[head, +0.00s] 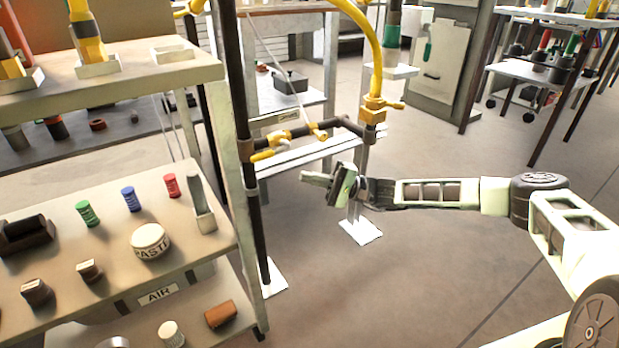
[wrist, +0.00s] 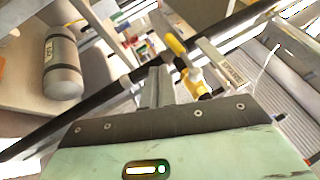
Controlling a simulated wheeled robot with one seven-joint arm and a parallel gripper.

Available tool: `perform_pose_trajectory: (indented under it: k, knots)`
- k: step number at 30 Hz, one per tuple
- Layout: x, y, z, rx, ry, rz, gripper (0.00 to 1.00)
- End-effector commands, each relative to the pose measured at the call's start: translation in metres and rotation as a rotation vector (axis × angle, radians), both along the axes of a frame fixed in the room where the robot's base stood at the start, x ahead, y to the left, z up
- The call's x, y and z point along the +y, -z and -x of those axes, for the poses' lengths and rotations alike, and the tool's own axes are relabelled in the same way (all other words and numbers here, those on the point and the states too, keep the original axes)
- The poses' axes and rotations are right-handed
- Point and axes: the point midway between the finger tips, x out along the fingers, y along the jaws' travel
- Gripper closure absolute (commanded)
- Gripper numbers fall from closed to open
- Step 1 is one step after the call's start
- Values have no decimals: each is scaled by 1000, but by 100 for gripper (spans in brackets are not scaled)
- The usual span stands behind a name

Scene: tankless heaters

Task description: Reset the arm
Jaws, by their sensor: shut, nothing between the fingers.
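My gripper (head: 318,178) is at the end of my arm, which stretches in from the right in the head view. It points left toward the dark upright pipe (head: 250,150) and is apart from the shelf. Its fingers are shut and empty. In the wrist view the shut fingers (wrist: 157,88) stick out past the pale green gripper body, in front of a dark pipe and a yellow valve (wrist: 190,68). The yellow valve handle also shows in the head view (head: 272,148), above and left of my gripper.
A shelf unit (head: 100,215) at left holds a paste tub (head: 150,240) and several small coloured cylinders. A yellow hose (head: 378,55) drops to a fitting on the pipe frame. A rolling cart (head: 540,75) stands at back right. Open floor (head: 420,265) lies below my arm.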

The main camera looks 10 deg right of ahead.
Motion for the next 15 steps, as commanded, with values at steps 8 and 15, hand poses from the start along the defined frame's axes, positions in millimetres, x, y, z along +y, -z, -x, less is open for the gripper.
perform_pose_trajectory:
  k: [8,15]
  knots:
    - [10,-1,9,-4,-40,45,100]
    - [56,19,78,-12,-291,379,100]
